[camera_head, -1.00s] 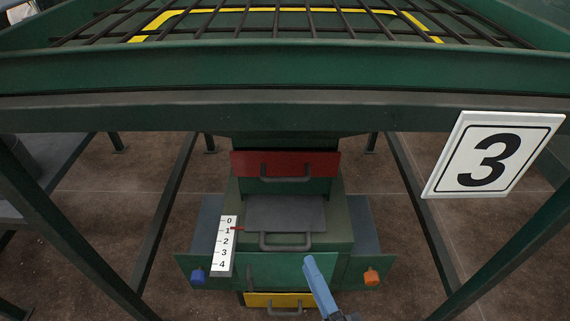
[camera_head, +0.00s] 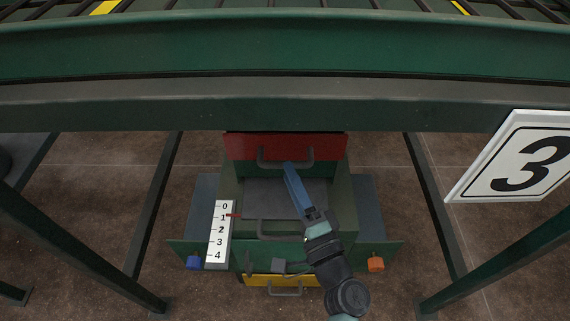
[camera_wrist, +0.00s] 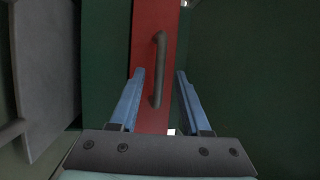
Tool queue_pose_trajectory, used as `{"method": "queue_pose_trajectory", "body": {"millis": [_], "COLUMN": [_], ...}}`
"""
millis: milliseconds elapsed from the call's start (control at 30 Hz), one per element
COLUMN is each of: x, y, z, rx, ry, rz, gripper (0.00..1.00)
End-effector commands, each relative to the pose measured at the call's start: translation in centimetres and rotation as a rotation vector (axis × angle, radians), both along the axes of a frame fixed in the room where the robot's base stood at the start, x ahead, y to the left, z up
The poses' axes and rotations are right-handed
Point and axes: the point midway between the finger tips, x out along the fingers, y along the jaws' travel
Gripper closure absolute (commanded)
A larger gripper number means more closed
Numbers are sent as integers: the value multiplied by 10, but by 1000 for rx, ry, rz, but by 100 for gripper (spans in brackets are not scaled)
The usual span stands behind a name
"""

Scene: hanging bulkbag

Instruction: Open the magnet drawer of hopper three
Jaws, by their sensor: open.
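The number 3 sign (camera_head: 525,155) hangs on the hopper's frame at the right. Below the green hopper is a red drawer front (camera_head: 236,146) with a dark bar handle (camera_head: 262,160); I cannot tell from any label that it is the magnet drawer. In the wrist view the red front (camera_wrist: 152,70) runs upright and its handle (camera_wrist: 158,70) lies ahead, between the lines of my two blue fingers. My gripper (camera_head: 288,168) is open and empty, with its fingertips close to the handle. I cannot tell whether they touch it.
Green frame legs (camera_head: 155,200) stand at both sides.

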Motion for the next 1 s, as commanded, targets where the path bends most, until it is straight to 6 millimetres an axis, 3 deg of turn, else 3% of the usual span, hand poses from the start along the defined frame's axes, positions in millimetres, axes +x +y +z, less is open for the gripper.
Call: {"method": "queue_pose_trajectory", "body": {"millis": [233, 600, 867, 1000], "x": [28, 32, 32, 32], "y": [12, 14, 14, 14], "z": [6, 6, 6, 6], "rx": [1, 0, 1, 1], "ry": [-1, 1, 0, 0], "rz": [1, 1, 0, 0], "gripper": [53, 53, 100, 100]}}
